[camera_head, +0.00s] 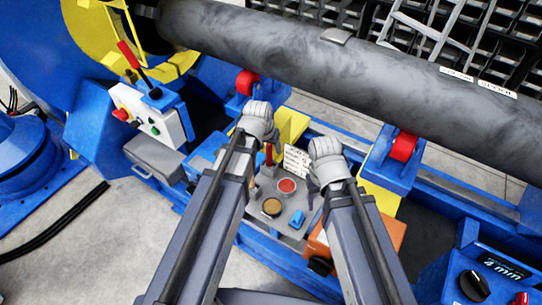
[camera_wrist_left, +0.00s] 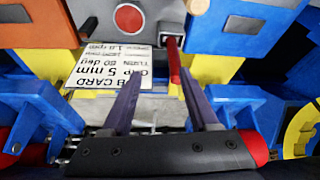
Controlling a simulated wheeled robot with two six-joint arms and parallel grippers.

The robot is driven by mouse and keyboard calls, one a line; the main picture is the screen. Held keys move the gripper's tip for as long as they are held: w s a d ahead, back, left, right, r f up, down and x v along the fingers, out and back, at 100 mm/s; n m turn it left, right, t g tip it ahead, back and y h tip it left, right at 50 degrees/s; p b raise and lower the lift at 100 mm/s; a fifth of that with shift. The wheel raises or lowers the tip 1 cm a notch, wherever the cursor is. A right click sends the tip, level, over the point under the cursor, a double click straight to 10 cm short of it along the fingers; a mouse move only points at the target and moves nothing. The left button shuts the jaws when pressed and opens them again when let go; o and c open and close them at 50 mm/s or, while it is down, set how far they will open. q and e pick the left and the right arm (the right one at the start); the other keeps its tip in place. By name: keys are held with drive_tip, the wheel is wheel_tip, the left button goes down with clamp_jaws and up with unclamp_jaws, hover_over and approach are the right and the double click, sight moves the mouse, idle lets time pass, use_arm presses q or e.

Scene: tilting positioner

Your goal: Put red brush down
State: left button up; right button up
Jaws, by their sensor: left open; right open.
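The red brush (camera_head: 268,154) shows as a short red upright stick just below my left gripper (camera_head: 259,128) in the head view. In the left wrist view the red brush (camera_wrist_left: 174,62) has its far end at a small dark slot by the grey tray (camera_wrist_left: 96,18). My left gripper (camera_wrist_left: 160,78) is open there, with the brush between its fingers, closer to the right finger; contact cannot be told. My right gripper (camera_head: 318,178) is open to the right of the tray and shows nothing held.
A large grey pipe (camera_head: 360,65) on red rollers (camera_head: 403,147) crosses behind my grippers.

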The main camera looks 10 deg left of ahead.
use_arm(q)
drive_tip(key=s+d+g+y, duration=0.1)
drive_tip(key=s+d+g, duration=0.1)
drive_tip(key=s, duration=0.6)
drive_tip(key=s+d+f+m+g+y, duration=0.1)
drive_tip(key=s+d, duration=0.3)
drive_tip(key=s, duration=0.5)
drive_tip(key=shift+g, duration=0.7)
drive_tip(key=shift+d, duration=0.1)
